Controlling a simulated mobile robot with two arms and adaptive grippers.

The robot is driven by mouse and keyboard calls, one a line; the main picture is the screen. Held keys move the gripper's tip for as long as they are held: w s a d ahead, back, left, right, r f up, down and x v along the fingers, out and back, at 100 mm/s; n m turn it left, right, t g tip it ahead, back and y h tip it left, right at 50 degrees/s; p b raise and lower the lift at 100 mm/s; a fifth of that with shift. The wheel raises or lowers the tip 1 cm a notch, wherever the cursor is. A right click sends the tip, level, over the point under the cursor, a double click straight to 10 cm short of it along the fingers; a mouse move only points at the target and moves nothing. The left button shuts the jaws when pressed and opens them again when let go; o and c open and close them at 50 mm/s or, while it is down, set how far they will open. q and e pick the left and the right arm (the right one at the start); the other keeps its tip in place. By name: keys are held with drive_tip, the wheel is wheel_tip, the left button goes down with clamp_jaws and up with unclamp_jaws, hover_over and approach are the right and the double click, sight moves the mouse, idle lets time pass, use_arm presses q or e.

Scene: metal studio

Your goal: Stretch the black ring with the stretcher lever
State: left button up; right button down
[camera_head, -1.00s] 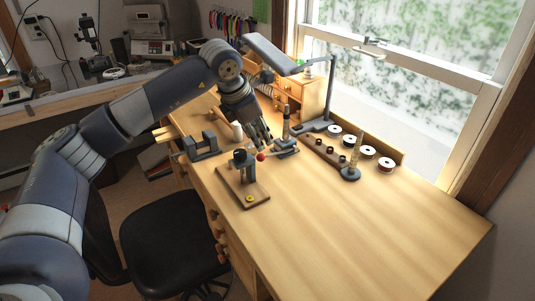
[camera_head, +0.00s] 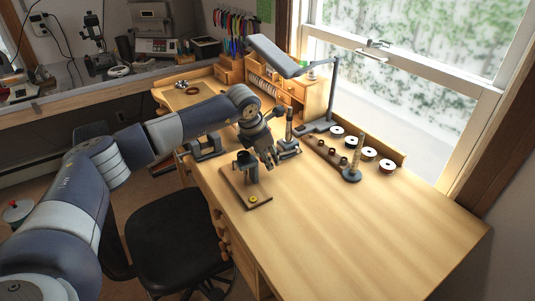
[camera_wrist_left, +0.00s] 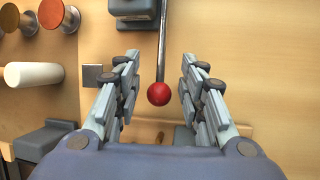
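The stretcher (camera_head: 289,128) stands on the bench as an upright post on a grey base. Its lever (camera_wrist_left: 161,45) is a thin metal rod ending in a red ball (camera_wrist_left: 158,94), seen in the left wrist view. My left gripper (camera_head: 270,163) is low over the bench beside the stretcher. In the left wrist view its fingers (camera_wrist_left: 160,88) are open, one on each side of the red ball, with gaps to both. In the head view the gripper hides the ball. I cannot clearly make out the black ring. My right gripper is not in view.
A wooden board (camera_head: 234,189) with a dark post stands in front of my left gripper. A grey vise (camera_head: 207,147) is to the left. A tapered mandrel (camera_head: 355,160) and several spools (camera_head: 369,152) stand to the right. The bench's front right is clear.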

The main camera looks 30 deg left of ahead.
use_arm(q)
clamp_jaws()
drive_tip(key=shift+r, duration=0.15)
